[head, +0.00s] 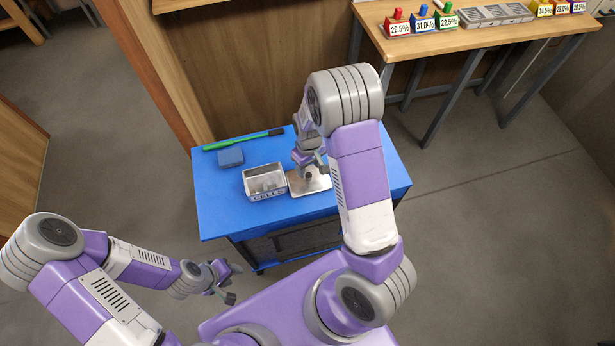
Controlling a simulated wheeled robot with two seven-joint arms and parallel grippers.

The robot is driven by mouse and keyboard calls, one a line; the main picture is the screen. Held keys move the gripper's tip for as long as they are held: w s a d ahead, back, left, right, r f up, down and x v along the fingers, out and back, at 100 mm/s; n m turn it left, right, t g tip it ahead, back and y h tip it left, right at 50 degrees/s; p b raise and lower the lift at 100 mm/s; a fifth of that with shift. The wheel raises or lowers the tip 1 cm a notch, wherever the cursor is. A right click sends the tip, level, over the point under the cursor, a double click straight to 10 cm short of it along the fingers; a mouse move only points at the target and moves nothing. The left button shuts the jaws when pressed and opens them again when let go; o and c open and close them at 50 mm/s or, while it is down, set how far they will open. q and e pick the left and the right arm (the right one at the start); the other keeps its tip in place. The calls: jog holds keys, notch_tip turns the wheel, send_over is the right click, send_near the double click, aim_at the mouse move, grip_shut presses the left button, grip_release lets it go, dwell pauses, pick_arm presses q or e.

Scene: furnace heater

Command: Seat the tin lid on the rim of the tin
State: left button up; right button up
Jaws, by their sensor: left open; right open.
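The tin (250,187) is an open silver box with a "CELLS" label on its front, standing on the blue table. Something grey shows inside it. The tin lid (318,187) is a flat silver plate lying just right of the tin, close to or touching it; I cannot tell which. My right gripper (309,173) is open and points down over the lid, around or just above a small dark knob in its middle. The arm hides part of the lid. My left gripper (229,284) is open and empty, in front of the table's left front corner.
The blue table (220,210) has free room at its front left. A blue block (230,157) and a green and black pen (243,140) lie behind the tin. A wooden bench (480,37) with labelled coloured blocks and a grey tray stands at the back right.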

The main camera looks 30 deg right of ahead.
aim_at(309, 175)
notch_tip(309, 175, down, 5)
jog(key=shift+s+f+b, duration=0.1)
jog(key=shift+b, duration=0.5)
jog(key=shift+c, duration=0.3)
grip_shut()
